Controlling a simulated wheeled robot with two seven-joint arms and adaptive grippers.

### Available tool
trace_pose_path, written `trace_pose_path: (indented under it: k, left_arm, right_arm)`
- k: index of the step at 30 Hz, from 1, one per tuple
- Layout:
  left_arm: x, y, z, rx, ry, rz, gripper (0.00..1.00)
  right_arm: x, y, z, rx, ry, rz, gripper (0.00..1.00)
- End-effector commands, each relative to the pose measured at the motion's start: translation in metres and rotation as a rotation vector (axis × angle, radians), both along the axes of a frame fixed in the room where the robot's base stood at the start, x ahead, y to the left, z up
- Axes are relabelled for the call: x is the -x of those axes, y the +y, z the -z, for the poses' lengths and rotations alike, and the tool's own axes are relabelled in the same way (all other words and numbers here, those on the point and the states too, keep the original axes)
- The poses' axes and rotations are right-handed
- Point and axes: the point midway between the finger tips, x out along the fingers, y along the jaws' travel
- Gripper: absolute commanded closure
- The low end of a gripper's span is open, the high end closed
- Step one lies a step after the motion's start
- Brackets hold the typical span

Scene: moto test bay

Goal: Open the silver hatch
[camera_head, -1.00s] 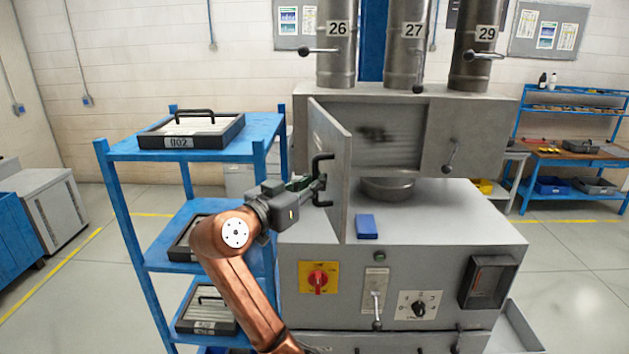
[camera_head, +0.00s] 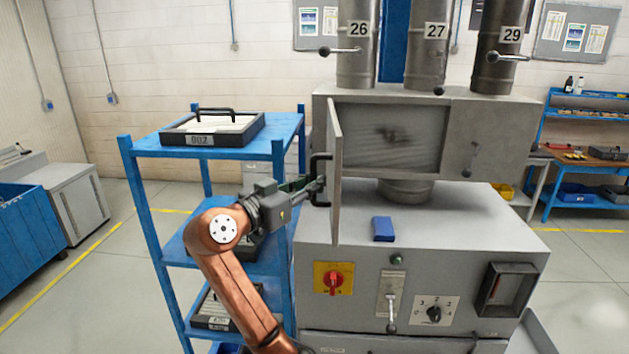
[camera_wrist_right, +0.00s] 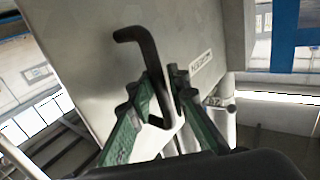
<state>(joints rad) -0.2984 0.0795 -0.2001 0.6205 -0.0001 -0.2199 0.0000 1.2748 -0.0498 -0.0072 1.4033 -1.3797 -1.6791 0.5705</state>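The silver hatch (camera_head: 335,200) is a flat grey door on the front of the grey machine. It stands swung open, hinged at its left, and shows almost edge-on in the head view. Its black bar handle (camera_head: 316,166) is on the door's left-facing side. My right gripper (camera_head: 316,186) is at this handle, left of the door. In the right wrist view the bent handle (camera_wrist_right: 148,55) runs between the green-sided fingers (camera_wrist_right: 168,95), which are closed on it. The door face (camera_wrist_right: 105,70) fills the area behind. My left gripper is not in view.
A blue shelf rack (camera_head: 215,152) with black trays (camera_head: 212,128) stands close to the left of my right arm. A blue block (camera_head: 382,229) lies on the machine's ledge (camera_head: 440,225), right of the door. Pipes (camera_head: 428,45) rise above. Open floor lies farther left.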

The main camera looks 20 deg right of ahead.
Motion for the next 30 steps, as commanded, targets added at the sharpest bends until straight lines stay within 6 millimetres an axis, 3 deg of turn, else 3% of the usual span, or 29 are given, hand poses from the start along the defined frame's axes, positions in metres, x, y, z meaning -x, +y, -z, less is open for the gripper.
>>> trace_pose_path:
  k: [5, 16, 30]
  left_arm:
    - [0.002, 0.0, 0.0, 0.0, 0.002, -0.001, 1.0]
    - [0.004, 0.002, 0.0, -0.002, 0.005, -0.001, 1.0]
    - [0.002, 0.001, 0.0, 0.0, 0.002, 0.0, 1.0]
  right_arm:
    - [0.0, -0.001, -0.002, 0.001, -0.004, 0.0, 0.72]
    - [0.003, 0.006, -0.004, 0.004, -0.006, -0.002, 0.72]
    - [0.041, 0.086, -0.003, 0.003, -0.004, -0.004, 0.72]
